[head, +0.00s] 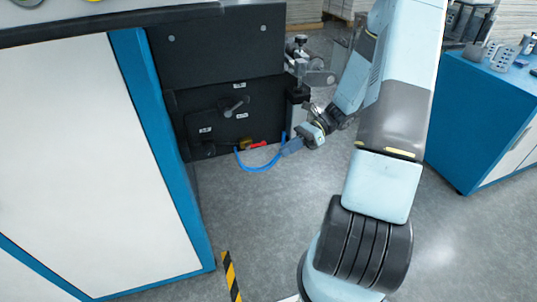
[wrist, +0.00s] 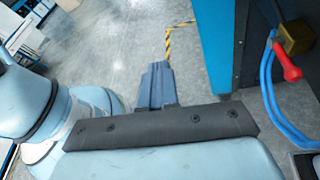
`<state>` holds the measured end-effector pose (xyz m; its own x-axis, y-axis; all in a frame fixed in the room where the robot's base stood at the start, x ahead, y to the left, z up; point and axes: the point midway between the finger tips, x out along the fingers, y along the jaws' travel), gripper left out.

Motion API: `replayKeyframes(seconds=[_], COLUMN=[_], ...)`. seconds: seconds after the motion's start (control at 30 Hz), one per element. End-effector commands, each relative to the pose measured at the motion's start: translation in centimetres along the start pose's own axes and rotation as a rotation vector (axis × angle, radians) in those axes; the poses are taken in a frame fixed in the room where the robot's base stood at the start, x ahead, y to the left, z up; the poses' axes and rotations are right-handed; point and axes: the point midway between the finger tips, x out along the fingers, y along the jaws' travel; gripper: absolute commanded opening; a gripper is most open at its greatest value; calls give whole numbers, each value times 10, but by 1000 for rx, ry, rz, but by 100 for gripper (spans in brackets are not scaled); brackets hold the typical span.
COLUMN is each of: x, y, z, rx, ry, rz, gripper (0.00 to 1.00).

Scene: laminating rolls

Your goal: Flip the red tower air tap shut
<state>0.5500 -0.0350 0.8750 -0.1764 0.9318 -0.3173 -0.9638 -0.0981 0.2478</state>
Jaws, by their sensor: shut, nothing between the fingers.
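The red tap handle (head: 258,145) sits low on the black machine panel, beside a small brass body (head: 243,144) with a blue hose (head: 262,168) looping below it. In the wrist view the red handle (wrist: 286,62) is at the upper right, joined to the brass block (wrist: 294,38), with blue hose (wrist: 270,95) running down beside it. My gripper (head: 288,149) is shut and empty, just right of the red handle in the head view. In the wrist view my gripper (wrist: 155,72) points over bare floor, left of the tap and apart from it.
The black machine (head: 225,60) carries a grey lever (head: 234,106) above the tap. A white and blue cabinet (head: 90,150) stands at the left, and a blue bench (head: 485,115) at the right. Yellow-black tape (head: 231,275) marks the open grey floor.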

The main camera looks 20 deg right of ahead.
Motion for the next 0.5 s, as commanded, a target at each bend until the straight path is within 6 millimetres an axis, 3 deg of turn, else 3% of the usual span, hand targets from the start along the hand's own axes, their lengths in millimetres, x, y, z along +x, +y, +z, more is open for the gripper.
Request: replayKeyframes(seconds=[0.5], x=[-6], y=[48], z=[83], rx=[-440], ry=[485], rz=[138], gripper=[0])
